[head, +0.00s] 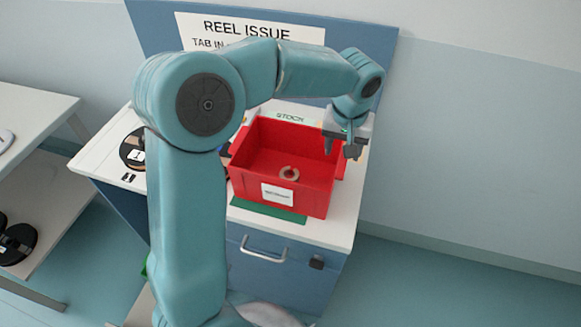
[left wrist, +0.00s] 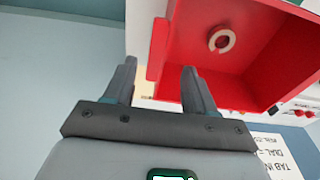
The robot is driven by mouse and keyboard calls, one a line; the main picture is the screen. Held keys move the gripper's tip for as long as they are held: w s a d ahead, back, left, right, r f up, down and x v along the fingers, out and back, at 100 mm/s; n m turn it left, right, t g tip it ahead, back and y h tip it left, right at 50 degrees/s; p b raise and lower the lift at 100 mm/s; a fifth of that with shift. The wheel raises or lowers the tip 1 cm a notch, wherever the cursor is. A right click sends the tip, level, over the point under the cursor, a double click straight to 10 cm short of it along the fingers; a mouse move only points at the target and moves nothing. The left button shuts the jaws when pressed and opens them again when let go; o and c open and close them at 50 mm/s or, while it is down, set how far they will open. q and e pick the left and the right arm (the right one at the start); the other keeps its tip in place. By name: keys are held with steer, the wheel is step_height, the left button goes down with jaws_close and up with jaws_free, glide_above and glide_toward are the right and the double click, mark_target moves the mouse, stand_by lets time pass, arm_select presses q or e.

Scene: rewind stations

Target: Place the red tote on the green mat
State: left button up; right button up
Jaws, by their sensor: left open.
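The red tote (head: 304,198) stands upright on the white-topped cabinet, with a white label on its front. It appears to rest on the green mat (head: 268,209), whose front strip shows below it; the rest of the mat is hidden. My left gripper (head: 341,150) is open at the tote's right wall. In the left wrist view, the fingers (left wrist: 157,75) are apart, with the red tote (left wrist: 235,92) at the upper right. The tote's near edge shows between them; I cannot tell whether they touch it. My right gripper is not in view.
A pale ring (head: 289,173) lies inside the tote. A dark reel (head: 132,148) lies on the cabinet top at the left. A blue back panel with a "REEL ISSUE" sign (head: 250,30) stands behind. A white shelf unit (head: 40,110) is at the far left.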

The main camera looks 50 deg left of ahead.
mark_target(342, 162)
arm_select(q)
steer(key=shift+f, duration=0.75)
steer(key=shift+w+f, duration=0.3)
steer(key=shift+f, duration=0.35)
steer(key=f, duration=0.2)
steer(key=f+p, duration=0.1)
steer(key=f, duration=0.1)
steer(key=shift+w+a+f, duration=0.2)
steer(key=shift+f, duration=0.05)
steer(key=shift+w+f, duration=0.2)
steer(key=shift+f, duration=0.05)
steer(key=shift+s+r, duration=0.1)
steer(key=shift+s, duration=0.05)
steer(key=c, duration=0.4)
jaws_close()
